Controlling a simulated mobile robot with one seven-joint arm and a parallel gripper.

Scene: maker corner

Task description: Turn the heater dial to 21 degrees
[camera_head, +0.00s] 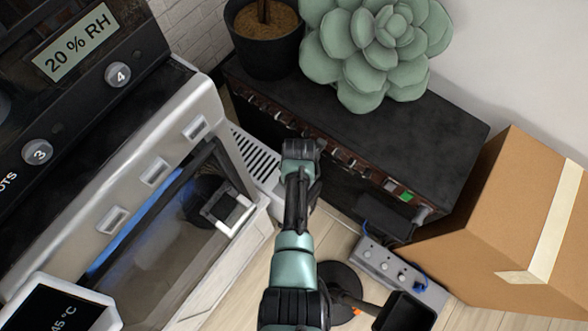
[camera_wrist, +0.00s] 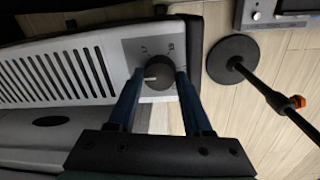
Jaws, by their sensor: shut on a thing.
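The heater (camera_wrist: 60,70) is a pale unit with a dark slotted grille, seen sideways in the wrist view; part of its grille (camera_head: 255,157) shows in the head view. Its dark round dial (camera_wrist: 159,76) sits on a grey panel with small printed numbers, too small to read surely. A light pointer mark on the dial faces left in the wrist view. My gripper (camera_wrist: 158,82) has its two blue fingers on either side of the dial, shut on it. In the head view my gripper (camera_head: 301,150) reaches the heater's end and hides the dial.
A black cabinet (camera_head: 420,130) carries a succulent (camera_head: 375,45) and a potted plant (camera_head: 263,40). A 3D printer-like machine (camera_head: 150,170) stands close at left. A cardboard box (camera_head: 510,225), a power strip (camera_head: 385,265) and a round black base (camera_wrist: 233,59) are at right.

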